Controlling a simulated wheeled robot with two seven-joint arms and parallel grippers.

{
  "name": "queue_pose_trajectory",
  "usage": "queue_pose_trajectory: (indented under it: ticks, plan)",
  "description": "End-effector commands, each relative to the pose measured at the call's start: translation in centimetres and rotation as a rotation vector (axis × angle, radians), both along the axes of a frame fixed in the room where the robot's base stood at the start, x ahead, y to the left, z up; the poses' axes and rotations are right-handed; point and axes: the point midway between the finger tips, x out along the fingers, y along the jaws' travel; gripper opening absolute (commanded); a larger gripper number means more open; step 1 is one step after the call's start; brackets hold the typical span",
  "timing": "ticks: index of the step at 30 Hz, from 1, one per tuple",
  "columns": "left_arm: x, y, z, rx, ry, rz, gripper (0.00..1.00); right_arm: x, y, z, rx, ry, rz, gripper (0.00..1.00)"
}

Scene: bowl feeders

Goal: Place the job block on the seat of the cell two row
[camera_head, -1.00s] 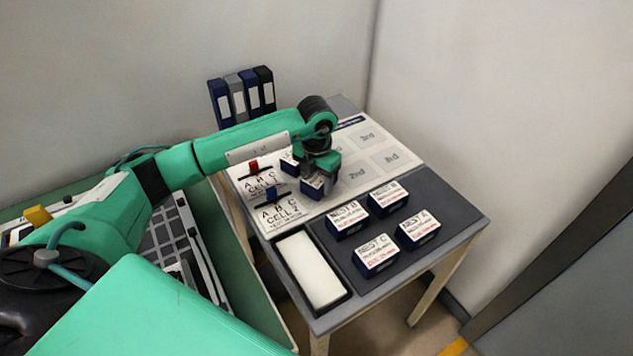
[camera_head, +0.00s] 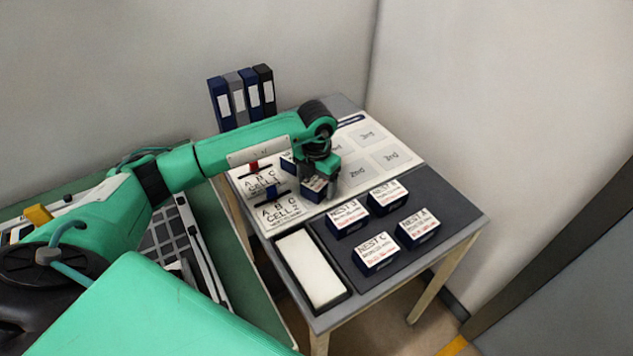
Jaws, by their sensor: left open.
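My left gripper (camera_head: 324,172) is open and reaches down over a dark blue, white-topped block (camera_head: 313,189). The block is low at the pale board, in line with the CELL 2 card (camera_head: 278,210), and its top is partly hidden by the gripper. I cannot tell whether the fingers touch it. A second such block (camera_head: 287,163) is in line with the CELL 1 card (camera_head: 260,181), partly hidden by my arm. The pale board (camera_head: 310,213) also carries printed squares to the right, among them "2nd" and "3rd". My right gripper is not in view.
Several NEST blocks, such as NEST C (camera_head: 376,253) and NEST A (camera_head: 418,229), sit on the dark mat (camera_head: 447,219). A white pad in a black tray (camera_head: 312,270) lies at the front left. Binders (camera_head: 242,97) stand behind the board.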

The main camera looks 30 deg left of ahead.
Motion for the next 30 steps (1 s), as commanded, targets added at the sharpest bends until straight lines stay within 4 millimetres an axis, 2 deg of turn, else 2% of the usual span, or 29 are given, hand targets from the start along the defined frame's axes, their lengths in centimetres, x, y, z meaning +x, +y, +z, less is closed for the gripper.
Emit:
queue_pose_trajectory:
  ticks: [7,12,16,21,30]
  plan:
    - [0.1,0.0,4.6,-0.001,-0.006,0.000,0.74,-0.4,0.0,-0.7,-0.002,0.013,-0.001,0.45]
    - [0.1,0.0,8.3,-0.001,-0.005,0.000,0.74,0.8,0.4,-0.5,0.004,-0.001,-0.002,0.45]
    - [0.1,0.0,10.4,-0.001,-0.004,0.000,0.74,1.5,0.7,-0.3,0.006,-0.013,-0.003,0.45]
    - [0.0,0.0,11.9,0.000,-0.001,-0.001,0.74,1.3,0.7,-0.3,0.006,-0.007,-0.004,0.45]
    - [0.0,0.0,12.1,0.000,0.000,-0.001,0.74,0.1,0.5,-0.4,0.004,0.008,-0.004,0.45]
